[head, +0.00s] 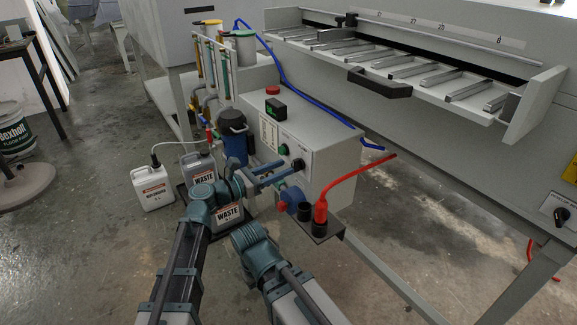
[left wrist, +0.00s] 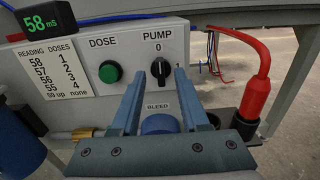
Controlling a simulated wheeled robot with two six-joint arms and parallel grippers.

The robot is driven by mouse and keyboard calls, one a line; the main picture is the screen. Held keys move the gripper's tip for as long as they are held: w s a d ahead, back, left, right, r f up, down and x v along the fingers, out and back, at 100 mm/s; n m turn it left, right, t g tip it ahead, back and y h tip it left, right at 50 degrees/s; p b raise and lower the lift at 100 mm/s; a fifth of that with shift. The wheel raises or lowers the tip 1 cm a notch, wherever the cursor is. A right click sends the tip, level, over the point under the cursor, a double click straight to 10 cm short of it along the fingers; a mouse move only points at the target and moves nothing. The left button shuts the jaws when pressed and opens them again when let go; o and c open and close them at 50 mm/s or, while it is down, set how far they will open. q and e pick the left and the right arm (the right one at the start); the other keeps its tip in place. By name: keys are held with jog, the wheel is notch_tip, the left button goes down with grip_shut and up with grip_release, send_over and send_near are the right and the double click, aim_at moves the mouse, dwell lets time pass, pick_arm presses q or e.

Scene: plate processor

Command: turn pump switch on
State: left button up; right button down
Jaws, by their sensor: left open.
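The pump switch (head: 297,163) is a black rotary knob on the front panel of a grey control box (head: 330,150). In the left wrist view the pump switch (left wrist: 161,70) sits below the word PUMP, with 0 above it and 1 to its right. Its pointer looks upright, toward 0. My left gripper (head: 291,168) is open in front of the panel. In the left wrist view its two blue fingers (left wrist: 163,84) reach toward the knob, one on each side. I cannot tell whether they touch it. My right gripper is not in view.
A green DOSE button (left wrist: 110,72) is left of the switch. A blue BLEED knob (left wrist: 160,123) is below, between my fingers. A red probe (left wrist: 253,95) with a cable stands at the right. A meter (left wrist: 49,24) reads 58 mS.

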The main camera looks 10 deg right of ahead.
aim_at(293, 164)
pick_arm(q)
jog(key=shift+x, duration=1.55)
grip_shut()
